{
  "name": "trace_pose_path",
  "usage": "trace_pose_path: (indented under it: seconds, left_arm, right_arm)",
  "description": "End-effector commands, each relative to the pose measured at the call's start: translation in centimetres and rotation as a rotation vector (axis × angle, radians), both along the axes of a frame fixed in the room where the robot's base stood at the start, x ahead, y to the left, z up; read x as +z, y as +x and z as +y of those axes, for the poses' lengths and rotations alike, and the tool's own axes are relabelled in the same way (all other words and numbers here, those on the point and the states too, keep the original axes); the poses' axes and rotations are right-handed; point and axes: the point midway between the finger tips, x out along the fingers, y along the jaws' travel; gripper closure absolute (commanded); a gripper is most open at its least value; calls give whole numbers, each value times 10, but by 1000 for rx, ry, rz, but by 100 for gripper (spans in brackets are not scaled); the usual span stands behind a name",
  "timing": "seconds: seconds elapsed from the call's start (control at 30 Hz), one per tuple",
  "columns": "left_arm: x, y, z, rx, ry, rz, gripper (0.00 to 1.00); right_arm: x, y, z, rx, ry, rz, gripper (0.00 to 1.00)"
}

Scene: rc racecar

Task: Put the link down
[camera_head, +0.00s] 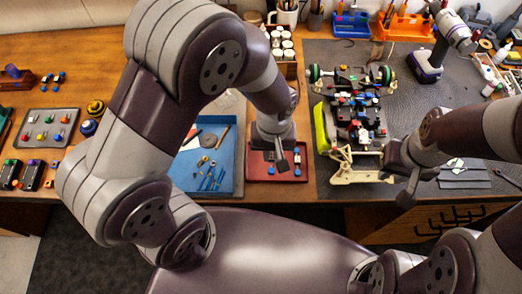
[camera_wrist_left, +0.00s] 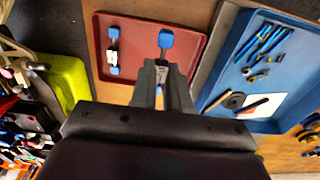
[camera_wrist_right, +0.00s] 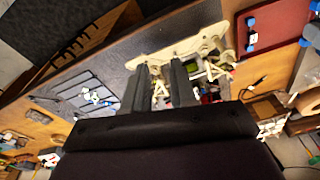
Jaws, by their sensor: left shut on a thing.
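My left gripper (camera_head: 281,160) is over the red tray (camera_head: 262,176) and is shut on a link (camera_wrist_left: 166,40) with blue ends. I cannot tell whether the held link touches the tray. A second link (camera_wrist_left: 112,49) with blue ends and a pale middle lies in the tray beside it. My right gripper (camera_wrist_right: 160,85) is open and empty, beside the front end of the car chassis (camera_head: 355,115).
A blue tray (camera_head: 228,186) with tools stands left of the red tray. A cream frame part (camera_head: 352,172) and a yellow-green piece (camera_head: 321,128) are at the chassis. A drill (camera_head: 428,62) stands at the back right. The dark mat (camera_head: 425,105) has free room right of the chassis.

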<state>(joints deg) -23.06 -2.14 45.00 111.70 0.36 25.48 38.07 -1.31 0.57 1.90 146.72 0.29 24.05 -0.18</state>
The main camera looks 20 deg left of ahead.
Motion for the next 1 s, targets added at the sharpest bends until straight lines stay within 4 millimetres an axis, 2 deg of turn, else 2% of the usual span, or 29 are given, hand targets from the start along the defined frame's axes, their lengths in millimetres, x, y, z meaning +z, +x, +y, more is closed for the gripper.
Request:
trace_pose_path:
  seconds: [0.03, 0.1, 0.2, 0.43, 0.8, 0.83, 0.87, 1.0]
  left_arm:
    - [-5, 3, 13, 8, 2, 5, 100]
    - [-14, 7, 25, 5, 0, 2, 100]
    - [-21, 10, 34, 2, 0, 1, 100]
    - [-58, 11, 36, -2, 0, 2, 100]
    - [-66, 11, 36, -2, 0, -1, 100]
    - [-66, 11, 36, -2, -1, -1, 81]
    - [-65, 11, 36, -2, -1, -1, 74]
    - [-65, 11, 36, -2, -1, -1, 74]
  right_arm:
    - [4, 0, 0, 0, 0, 0, 74]
    - [6, 0, 0, 0, 0, 0, 74]
    - [6, 0, 0, 0, 0, 0, 74]
    - [11, 0, 0, 0, 0, 0, 74]
    - [8, 0, 0, 0, 0, 0, 74]
    - [8, 0, 0, 0, 0, 0, 74]
    - [9, 0, 0, 0, 0, 0, 74]
    - [9, 0, 0, 0, 0, 0, 74]
